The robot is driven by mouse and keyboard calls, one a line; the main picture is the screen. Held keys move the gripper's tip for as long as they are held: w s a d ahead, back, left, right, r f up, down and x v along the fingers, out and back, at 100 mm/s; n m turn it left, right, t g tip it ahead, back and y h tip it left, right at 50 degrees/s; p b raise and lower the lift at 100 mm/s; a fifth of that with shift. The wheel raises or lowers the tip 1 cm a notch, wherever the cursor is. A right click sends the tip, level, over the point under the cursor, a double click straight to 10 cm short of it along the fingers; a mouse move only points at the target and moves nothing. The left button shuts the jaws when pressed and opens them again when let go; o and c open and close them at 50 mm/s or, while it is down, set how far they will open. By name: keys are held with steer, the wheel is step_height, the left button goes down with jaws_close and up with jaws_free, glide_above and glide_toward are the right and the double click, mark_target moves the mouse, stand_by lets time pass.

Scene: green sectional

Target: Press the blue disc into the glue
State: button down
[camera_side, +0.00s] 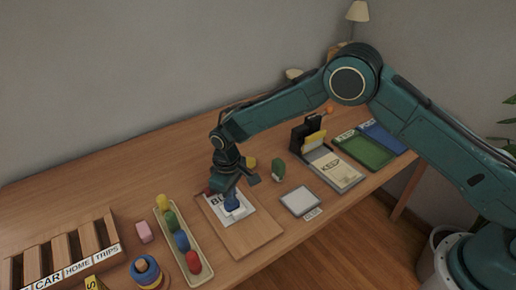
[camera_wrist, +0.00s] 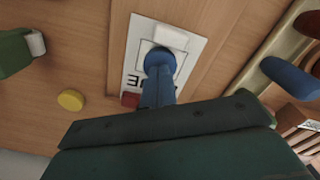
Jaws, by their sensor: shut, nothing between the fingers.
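A white card (camera_side: 215,206) with dark printed letters lies on a wooden board (camera_side: 252,234); it also shows in the wrist view (camera_wrist: 134,49). The blue disc (camera_wrist: 159,58) is on the card, beside a white block (camera_wrist: 171,37). My gripper (camera_side: 231,197) points down over the card, with its fingers shut. In the wrist view the shut fingers (camera_wrist: 158,92) reach to the disc and cover part of it. They appear to touch it, but contact is not clear. Any glue under the disc is hidden.
A red piece (camera_wrist: 131,99) and a yellow disc (camera_side: 250,162) lie close by. A green bottle-like item (camera_side: 279,170) stands to the right, near a white pad (camera_side: 300,201). A tray (camera_side: 168,238) of coloured pegs lies left of the board, near a pink block (camera_side: 144,232).

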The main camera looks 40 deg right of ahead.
steer(key=shift+f, duration=0.4)
stand_by(0.9)
steer(key=shift+r, duration=0.1)
steer(key=shift+r, duration=3.45)
